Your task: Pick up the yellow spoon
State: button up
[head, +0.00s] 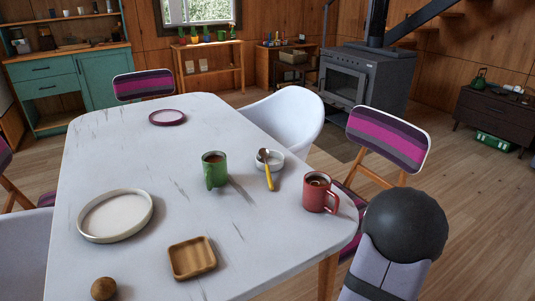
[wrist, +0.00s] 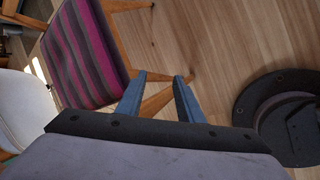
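The yellow spoon (head: 268,174) rests in a small white bowl (head: 275,158) on the white table in the head view. Its handle leans out over the bowl's near rim, towards the front of the table. My gripper's two blue-grey fingers (wrist: 160,82) show in the wrist view, spread apart with nothing between them. They point down at the wooden floor, beside a striped chair. The gripper's fingers are not seen in the head view, where only part of my arm shows at the lower right. The spoon is not in the wrist view.
A red mug (head: 317,195) and a green mug (head: 214,171) stand close to the bowl on either side. A wooden square dish (head: 192,258), a white plate (head: 115,216) and a brown ball (head: 103,288) are nearer. A striped chair (head: 389,137) stands at the table's right.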

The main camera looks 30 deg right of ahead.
jog(key=w+d+r+m+h+p, duration=0.1)
jog(key=w+r+m+p, duration=0.2)
jog(key=r, duration=0.5)
jog(key=w+d+r+m+p, duration=0.1)
jog(key=r+m+p, duration=0.2)
jog(key=r+p, duration=0.35)
jog(key=w+d+r+m+h+p, duration=0.1)
jog(key=w+r+m+p, duration=0.2)
jog(key=r, duration=0.6)
jog(key=w+a+r+m+t+y+p, duration=0.1)
jog(key=w+a+r+m+p, duration=0.25)
jog(key=r+p, duration=0.3)
jog(key=w+a+r+m+t+p, duration=0.1)
jog(key=w+a+r+m+p, duration=0.15)
jog(key=w+r+p, duration=0.4)
jog(key=w+a+r+m+t+y+p, duration=0.15)
jog(key=r+m+p, duration=0.25)
jog(key=r, duration=0.5)
jog(key=n+t+h+b, duration=0.1)
jog(key=n+t+b, duration=0.3)
jog(key=t+b, duration=0.1)
send_near(267, 171)
jog(key=shift+w+d+f, duration=0.4)
jog(key=shift+w+d, duration=0.25)
jog(key=shift+d, duration=0.2)
jog(key=shift+a+f+t, duration=0.15)
jog(key=shift+a+t, duration=0.1)
jog(key=shift+a, duration=0.3)
jog(key=shift+p+x, duration=0.5)
jog(key=shift+x, duration=0.65)
